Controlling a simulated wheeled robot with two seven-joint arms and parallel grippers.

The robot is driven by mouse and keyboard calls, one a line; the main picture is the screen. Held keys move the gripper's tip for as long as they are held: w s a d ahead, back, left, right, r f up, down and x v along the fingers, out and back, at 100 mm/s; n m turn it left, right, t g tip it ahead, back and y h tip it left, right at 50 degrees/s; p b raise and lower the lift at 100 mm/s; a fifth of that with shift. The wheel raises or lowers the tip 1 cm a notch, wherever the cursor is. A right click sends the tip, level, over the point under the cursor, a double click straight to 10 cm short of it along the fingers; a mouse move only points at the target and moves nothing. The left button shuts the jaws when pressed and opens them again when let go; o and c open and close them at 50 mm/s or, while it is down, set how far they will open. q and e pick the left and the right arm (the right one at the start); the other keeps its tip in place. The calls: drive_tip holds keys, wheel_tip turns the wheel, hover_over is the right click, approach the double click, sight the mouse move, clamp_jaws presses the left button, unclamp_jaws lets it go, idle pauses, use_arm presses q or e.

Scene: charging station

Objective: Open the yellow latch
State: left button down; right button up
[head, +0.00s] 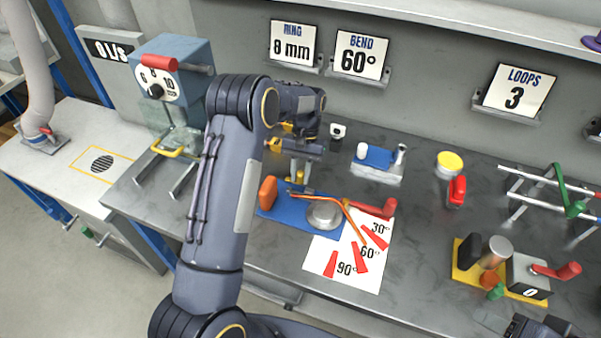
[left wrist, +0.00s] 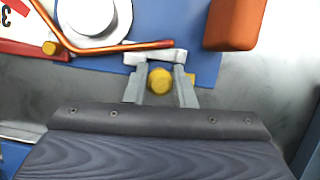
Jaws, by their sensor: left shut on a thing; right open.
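The yellow latch (left wrist: 160,80) shows as a small round yellow knob at the edge of the blue bending base (left wrist: 205,68) in the left wrist view. My left gripper (left wrist: 160,88) is shut on it, one grey finger on each side. In the head view the gripper (head: 298,176) points down at the back of the blue base (head: 275,217), and a little of the yellow latch (head: 300,177) shows at its fingertips. My right gripper (head: 522,326) is dark and open at the bottom right edge, partly cut off.
An orange block (head: 268,193), a grey disc (head: 324,214) and a bent orange rod (head: 352,228) are on the base near the left gripper. A red lever (head: 375,208) and an angle sheet (head: 325,262) lie right of it. A yellow-based device (head: 465,262) stands near the right gripper.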

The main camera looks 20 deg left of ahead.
use_arm(q)
drive_tip(key=c, duration=1.2)
unclamp_jaws()
drive_tip(key=v, duration=0.7)
drive_tip(key=shift+r+b, duration=0.35)
drive_tip(key=shift+b, duration=0.1)
drive_tip(key=shift+w, duration=0.15)
